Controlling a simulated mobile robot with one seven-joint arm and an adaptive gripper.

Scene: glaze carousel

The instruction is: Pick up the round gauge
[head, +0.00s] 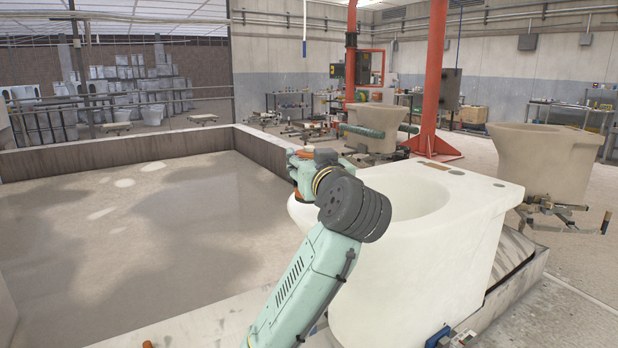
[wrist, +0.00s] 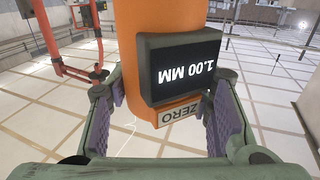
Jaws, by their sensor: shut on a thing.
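The gauge (wrist: 132,40) fills the upper middle of the wrist view. It has an orange, rounded body, a black display reading 1.00 MM upside down, and a ZERO label under the display. My gripper (wrist: 162,98) has its purple-padded fingers on both sides of the gauge and is shut on it. The fingers hide part of the gauge's sides. In the head view my gripper (head: 305,172) is over the left rim of a large white ceramic bowl (head: 430,250). Small orange patches show by the gripper there, but the gauge is mostly hidden.
The white bowl stands close beside and under my arm. A wide, low-walled basin (head: 120,230) lies to the left, with open space above it. A red post (head: 430,85) and tan bowls on stands (head: 545,160) are farther back and right.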

